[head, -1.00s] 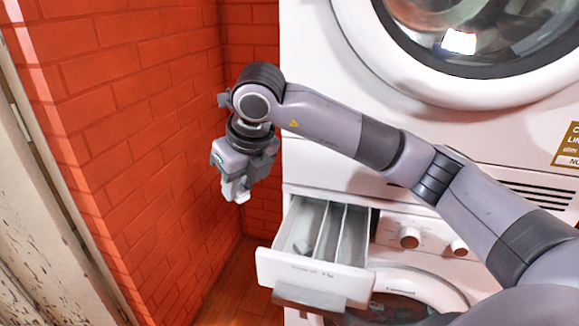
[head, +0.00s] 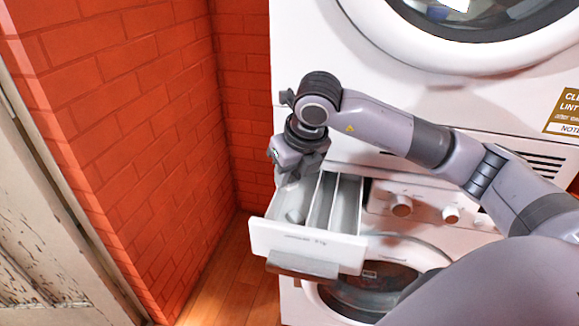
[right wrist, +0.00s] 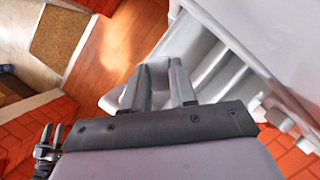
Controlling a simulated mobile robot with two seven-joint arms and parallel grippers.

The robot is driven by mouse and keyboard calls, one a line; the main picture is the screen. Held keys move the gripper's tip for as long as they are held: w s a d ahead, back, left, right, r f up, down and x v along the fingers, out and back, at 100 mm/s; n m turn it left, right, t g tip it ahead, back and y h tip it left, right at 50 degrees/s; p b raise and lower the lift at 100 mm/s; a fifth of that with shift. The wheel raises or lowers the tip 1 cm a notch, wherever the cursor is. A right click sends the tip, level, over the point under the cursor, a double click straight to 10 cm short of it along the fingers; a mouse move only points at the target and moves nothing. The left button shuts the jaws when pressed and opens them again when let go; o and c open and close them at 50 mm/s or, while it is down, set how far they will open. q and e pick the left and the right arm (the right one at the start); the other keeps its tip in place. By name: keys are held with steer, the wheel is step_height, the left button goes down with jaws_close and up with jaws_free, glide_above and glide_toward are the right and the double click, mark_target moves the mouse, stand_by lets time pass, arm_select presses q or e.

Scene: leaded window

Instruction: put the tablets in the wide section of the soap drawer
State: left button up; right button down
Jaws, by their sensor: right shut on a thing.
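The soap drawer (head: 305,241) is pulled out of the lower white machine. Two dividers split it, and its wide section is at the left. A small grey piece (head: 296,216) shows inside the wide section; I cannot tell what it is. My right gripper (head: 287,181) is over the back left of the drawer, its fingertips partly hidden. In the right wrist view its fingers (right wrist: 158,92) are shut on a pale grey block, seemingly a tablet (right wrist: 158,76), above the drawer. My left gripper (right wrist: 52,134) shows small at the lower left there, its fingers apart, empty.
A red brick wall (head: 130,130) stands close at the left of the drawer. Control knobs (head: 401,206) sit right of it, with a round door (head: 375,285) below. The upper machine (head: 310,50) rises behind. Wood floor (head: 225,275) is clear at lower left.

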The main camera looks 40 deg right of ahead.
steer(key=shift+f, duration=0.6)
arm_select(q)
steer(key=shift+f, duration=0.5)
steer(key=shift+s, duration=0.1)
arm_select(e)
steer(key=c, duration=0.8)
jaws_free()
arm_select(q)
steer(key=shift+r, duration=0.25)
arm_select(e)
steer(key=v, duration=0.7)
steer(key=shift+r, duration=0.15)
arm_select(q)
steer(key=shift+s, duration=0.1)
